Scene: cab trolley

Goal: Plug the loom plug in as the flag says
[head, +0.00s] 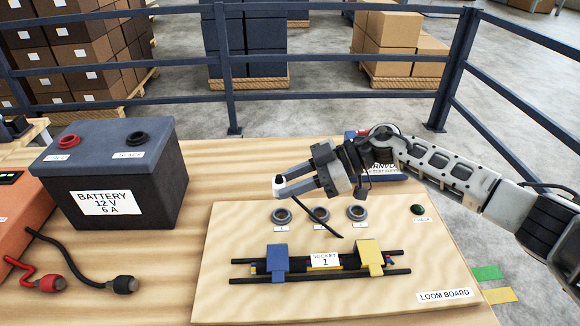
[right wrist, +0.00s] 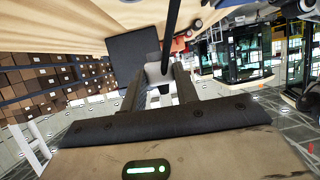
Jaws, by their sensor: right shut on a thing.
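My right gripper (head: 292,184) is shut on the loom plug (head: 279,183), a small white piece with a dark top, held above the back edge of the loom board (head: 230,290). In the right wrist view the white plug (right wrist: 158,74) sits between the fingers (right wrist: 160,85). A dark cable (head: 322,217) slants down towards the harness. Three round grey sockets stand in a row: left (head: 282,215), middle (head: 319,214) and right (head: 357,213). The plug is near the left one, apart from it. Their small labels are unreadable. The white flag (head: 324,261) reads "SOCKET 1". My left gripper is out of view.
Blue (head: 278,259) and yellow (head: 370,257) clips hold the black harness on the board. A green button (head: 417,209) is at the board's right. A battery (head: 115,175) and clamp leads (head: 124,285) stand left. A blue box (head: 385,170) sits behind my right arm.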

